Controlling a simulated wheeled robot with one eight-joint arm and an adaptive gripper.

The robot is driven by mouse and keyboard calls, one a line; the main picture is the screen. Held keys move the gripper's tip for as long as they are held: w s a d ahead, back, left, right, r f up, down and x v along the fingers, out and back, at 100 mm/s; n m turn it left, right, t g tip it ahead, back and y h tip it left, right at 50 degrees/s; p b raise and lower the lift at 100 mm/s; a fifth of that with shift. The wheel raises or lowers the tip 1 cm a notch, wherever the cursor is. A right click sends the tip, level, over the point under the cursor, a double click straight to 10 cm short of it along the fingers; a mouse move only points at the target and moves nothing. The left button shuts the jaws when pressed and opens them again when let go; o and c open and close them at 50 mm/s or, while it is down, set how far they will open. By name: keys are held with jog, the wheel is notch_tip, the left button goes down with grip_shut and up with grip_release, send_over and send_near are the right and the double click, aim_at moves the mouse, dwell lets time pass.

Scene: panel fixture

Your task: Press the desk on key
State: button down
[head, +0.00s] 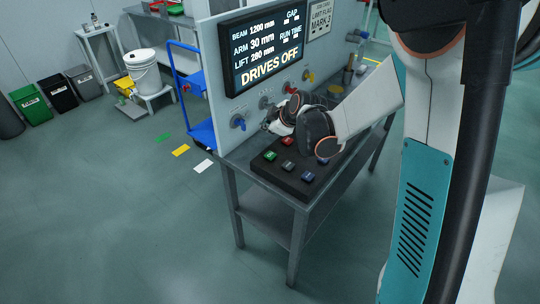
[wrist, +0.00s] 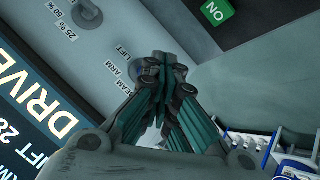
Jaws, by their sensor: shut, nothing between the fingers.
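The green ON key (wrist: 217,11) shows at the top right of the wrist view, on a dark key box. In the head view a green key (head: 270,155) sits at the left of the black key box (head: 262,169) on the desk. My gripper (wrist: 166,62) is shut and empty, its fingertips in front of the panel by the BEAM, ARM, LIFT labels, apart from the ON key. In the head view my wrist hangs over the back of the box, and the fingertips are hard to make out. The screen (head: 262,48) reads DRIVES OFF.
Red (head: 287,141), blue (head: 308,177) and grey (head: 288,166) keys share the box. Knobs line the upright panel (head: 226,115) behind the desk, including a blue one (head: 239,122). A blue trolley (head: 203,133) stands left of the desk. Open floor lies in front.

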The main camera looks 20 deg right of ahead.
aim_at(268, 156)
jog(key=shift+f+b, duration=3.05)
jog(key=shift+f, duration=1.25)
jog(key=shift+f+b, duration=0.35)
jog(key=shift+f, duration=0.05)
jog(key=shift+f, duration=0.4)
jog(key=shift+r, duration=0.15)
jog(key=shift+r+p, duration=0.4)
jog(key=shift+r, duration=0.35)
jog(key=shift+r+p, duration=1.7)
jog(key=shift+r, duration=0.75)
